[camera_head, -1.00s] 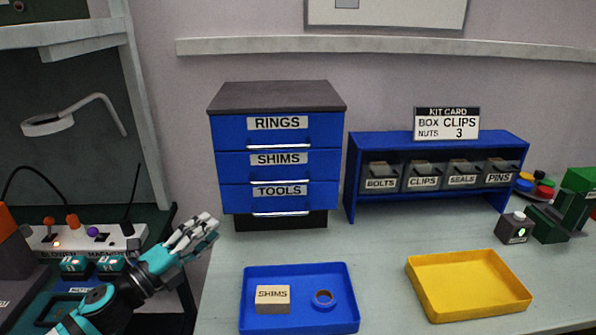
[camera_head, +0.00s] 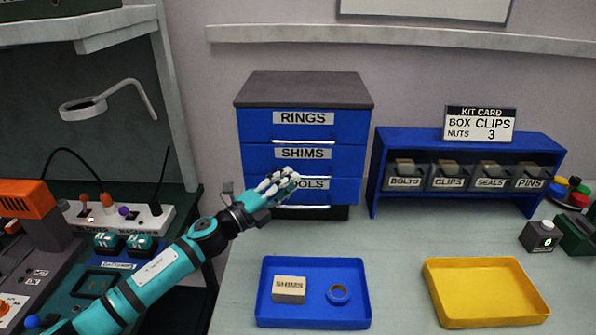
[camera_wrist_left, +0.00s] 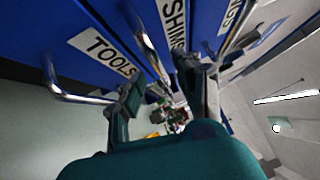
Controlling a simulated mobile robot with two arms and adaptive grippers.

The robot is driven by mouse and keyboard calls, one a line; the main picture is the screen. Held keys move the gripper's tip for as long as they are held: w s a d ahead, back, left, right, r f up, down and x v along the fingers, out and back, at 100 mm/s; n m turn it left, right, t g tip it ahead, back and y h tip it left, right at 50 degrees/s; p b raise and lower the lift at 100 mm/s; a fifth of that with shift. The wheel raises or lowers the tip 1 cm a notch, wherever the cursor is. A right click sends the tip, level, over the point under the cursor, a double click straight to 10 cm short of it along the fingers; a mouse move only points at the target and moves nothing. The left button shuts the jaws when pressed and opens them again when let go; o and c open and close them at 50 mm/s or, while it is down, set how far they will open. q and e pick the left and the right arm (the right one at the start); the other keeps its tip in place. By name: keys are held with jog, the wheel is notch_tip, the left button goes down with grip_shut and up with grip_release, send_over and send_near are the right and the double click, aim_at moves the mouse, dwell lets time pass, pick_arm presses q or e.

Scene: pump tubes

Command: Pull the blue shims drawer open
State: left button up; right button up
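The blue shims drawer (camera_head: 345,159) is the middle one of three in the cabinet (camera_head: 304,90), with a white SHIMS label. It looks shut. My left gripper (camera_head: 282,180) is in front of the cabinet, covering part of the TOOLS label and the shims handle. In the left wrist view its two fingers (camera_wrist_left: 168,92) are apart, and the metal shims handle (camera_wrist_left: 148,45) shows between them, near the tips. I cannot tell whether they touch it. The SHIMS label (camera_wrist_left: 173,22) shows beyond. My right gripper is in neither view.
The rings drawer (camera_head: 255,126) above and tools drawer (camera_head: 345,190) below look shut; the tools handle (camera_wrist_left: 75,97) is near a finger. A blue tray (camera_head: 313,312) with a SHIMS box (camera_head: 289,290) and ring, and a yellow tray (camera_head: 485,290), stand on the table.

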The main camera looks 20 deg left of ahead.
pick_arm(q)
jog(key=x, duration=0.2)
jog(key=shift+w+d+r, duration=0.1)
jog(key=shift+w+d, duration=0.1)
jog(key=shift+w, duration=0.15)
jog(key=shift+w+d, duration=0.2)
jog(key=shift+w, duration=0.15)
jog(key=c, duration=0.4)
grip_shut()
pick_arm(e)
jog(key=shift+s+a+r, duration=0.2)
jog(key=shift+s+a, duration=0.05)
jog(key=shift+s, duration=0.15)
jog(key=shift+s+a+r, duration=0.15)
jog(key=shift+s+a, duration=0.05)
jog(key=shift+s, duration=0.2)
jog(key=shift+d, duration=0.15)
